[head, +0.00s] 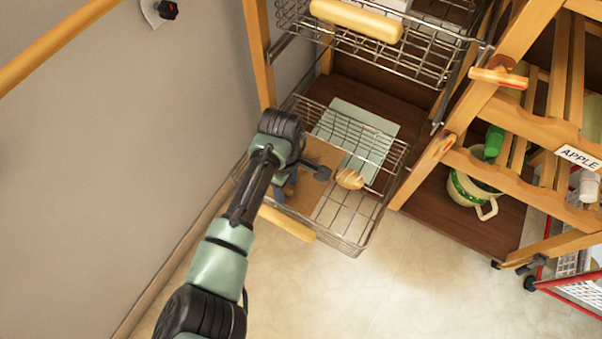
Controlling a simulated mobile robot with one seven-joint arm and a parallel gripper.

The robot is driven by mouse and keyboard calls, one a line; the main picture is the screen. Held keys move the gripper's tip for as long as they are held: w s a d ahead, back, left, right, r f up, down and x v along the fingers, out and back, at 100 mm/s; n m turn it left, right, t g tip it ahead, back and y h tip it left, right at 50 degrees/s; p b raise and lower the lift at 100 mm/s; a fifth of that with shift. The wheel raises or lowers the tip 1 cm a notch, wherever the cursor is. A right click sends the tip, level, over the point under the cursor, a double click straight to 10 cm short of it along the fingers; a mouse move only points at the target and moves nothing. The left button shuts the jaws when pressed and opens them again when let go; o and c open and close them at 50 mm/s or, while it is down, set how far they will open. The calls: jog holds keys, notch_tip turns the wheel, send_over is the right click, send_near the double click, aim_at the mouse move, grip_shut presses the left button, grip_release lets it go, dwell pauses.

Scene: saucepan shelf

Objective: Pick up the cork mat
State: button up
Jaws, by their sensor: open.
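The cork mat (326,154) is a flat brown sheet lying in the lower pull-out wire basket (352,238). My arm and wrist cover much of its left side. My gripper (286,191) is open, pointing down over the left part of the mat. Its fingertips are mostly hidden by my wrist, and I cannot tell whether they touch the mat. No held object shows.
A pale green sheet (368,122) lies behind the mat. A round tan item (349,178) sits at the mat's right edge. An upper wire basket (425,58) overhangs the back. A wooden rack (470,115) stands right, a wall (110,140) left.

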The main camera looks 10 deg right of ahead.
jog(key=shift+c, duration=0.3)
grip_shut()
dwell(1.2)
